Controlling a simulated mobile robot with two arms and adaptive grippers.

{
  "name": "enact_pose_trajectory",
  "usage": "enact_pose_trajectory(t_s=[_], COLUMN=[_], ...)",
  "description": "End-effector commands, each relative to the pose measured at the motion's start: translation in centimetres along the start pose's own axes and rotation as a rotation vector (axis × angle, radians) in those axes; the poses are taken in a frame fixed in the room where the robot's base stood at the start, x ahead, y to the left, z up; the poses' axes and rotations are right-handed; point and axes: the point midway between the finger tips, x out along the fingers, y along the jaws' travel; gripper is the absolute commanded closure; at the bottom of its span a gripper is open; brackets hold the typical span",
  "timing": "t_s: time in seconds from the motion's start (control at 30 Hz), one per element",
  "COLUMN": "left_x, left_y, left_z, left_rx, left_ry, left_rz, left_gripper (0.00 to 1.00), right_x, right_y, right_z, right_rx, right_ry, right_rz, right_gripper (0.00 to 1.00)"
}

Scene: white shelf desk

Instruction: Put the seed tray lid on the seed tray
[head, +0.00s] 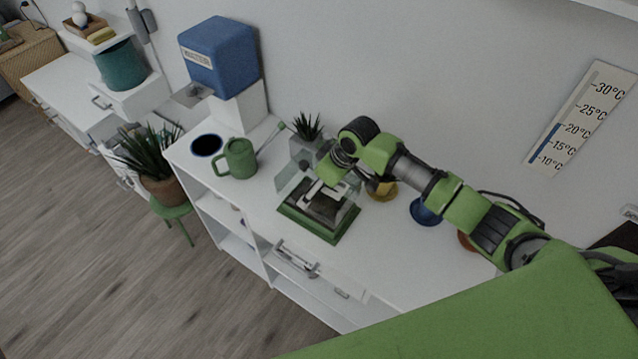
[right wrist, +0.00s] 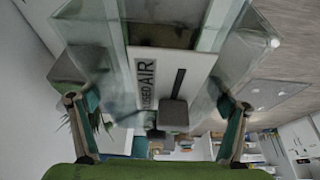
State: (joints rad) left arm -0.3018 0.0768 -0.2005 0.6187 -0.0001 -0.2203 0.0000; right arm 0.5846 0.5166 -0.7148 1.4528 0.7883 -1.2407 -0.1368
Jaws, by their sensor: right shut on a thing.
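The seed tray (head: 340,232) is a dark green rectangular tray on the white desk, near its front edge. The seed tray lid (head: 289,181) is clear and see-through. My right gripper (head: 320,192) is shut on the lid and holds it over the tray. In the right wrist view the clear lid (right wrist: 95,28) fills the space between and beyond the two fingers (right wrist: 158,120). Whether the lid touches the tray is hidden by the gripper and the lid's see-through walls. My left gripper is not in view.
A green watering can (head: 238,160) stands left of the tray. A small potted plant (head: 308,127) is behind it. A yellow pot (head: 382,190) and a blue pot (head: 424,212) stand to the right, close to my right arm. A blue dispenser (head: 219,57) is at the back left.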

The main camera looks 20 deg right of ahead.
Motion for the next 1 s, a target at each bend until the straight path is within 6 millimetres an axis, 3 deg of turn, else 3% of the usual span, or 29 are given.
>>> enact_pose_trajectory(t_s=[0.27, 1.0], left_x=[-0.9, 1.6], left_y=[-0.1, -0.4], left_z=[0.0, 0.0], left_rx=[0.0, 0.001], left_ry=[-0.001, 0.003], left_rz=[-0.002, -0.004], left_gripper=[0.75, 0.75], right_x=[-0.3, 4.0], right_y=[0.0, 0.0], right_z=[0.0, 1.8], right_rx=[0.001, 0.001], right_ry=[0.002, 0.003], right_rz=[0.002, 0.002], right_gripper=[0.32, 0.32])
